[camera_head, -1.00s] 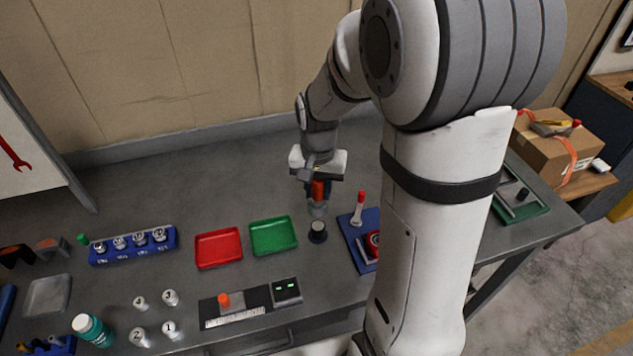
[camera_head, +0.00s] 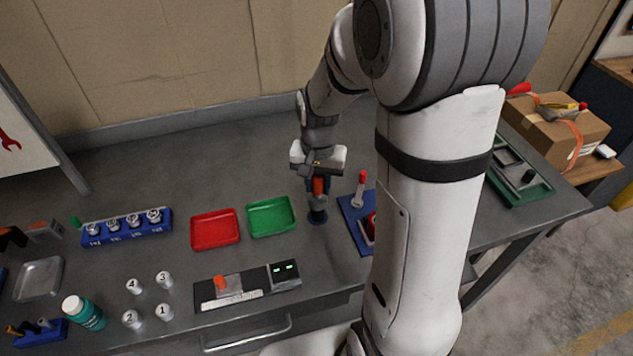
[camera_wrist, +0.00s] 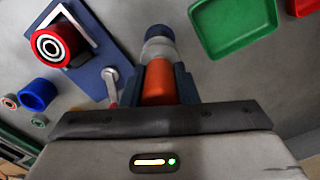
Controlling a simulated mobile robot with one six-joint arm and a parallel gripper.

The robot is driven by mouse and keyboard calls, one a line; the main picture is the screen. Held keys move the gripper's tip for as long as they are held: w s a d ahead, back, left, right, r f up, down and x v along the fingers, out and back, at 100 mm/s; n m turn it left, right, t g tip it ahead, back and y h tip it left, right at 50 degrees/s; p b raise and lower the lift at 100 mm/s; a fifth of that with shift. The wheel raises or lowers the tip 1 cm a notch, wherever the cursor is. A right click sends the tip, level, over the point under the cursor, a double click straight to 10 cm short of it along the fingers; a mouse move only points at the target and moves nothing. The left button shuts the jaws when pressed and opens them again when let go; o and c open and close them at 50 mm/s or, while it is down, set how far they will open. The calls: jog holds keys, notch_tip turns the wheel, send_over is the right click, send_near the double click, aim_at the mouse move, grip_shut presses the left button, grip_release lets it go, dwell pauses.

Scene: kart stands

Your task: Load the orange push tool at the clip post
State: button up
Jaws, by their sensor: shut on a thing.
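My gripper (camera_head: 318,190) is shut on the orange push tool (camera_head: 318,184) and holds it upright, nose down. The tool's orange body also shows between the jaws in the wrist view (camera_wrist: 158,84), with a pale grey collar beyond it. The short dark post (camera_head: 317,217), which looks like the clip post, stands on the bench straight below the tool. The tool's lower end meets or overlaps the post's top. I cannot tell how far it is pressed on, or see a clip.
A green tray (camera_head: 271,217) and a red tray (camera_head: 215,230) lie left of the post. A blue board (camera_head: 352,222) with a red-handled tool (camera_head: 361,186) is close on the right. The bench behind is clear.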

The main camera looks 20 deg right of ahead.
jog(key=shift+f+b, duration=0.5)
jog(key=shift+f, duration=0.1)
dwell(1.6)
jog(key=shift+r, duration=0.1)
jog(key=shift+r+p, duration=2.6)
jog(key=shift+r, duration=0.9)
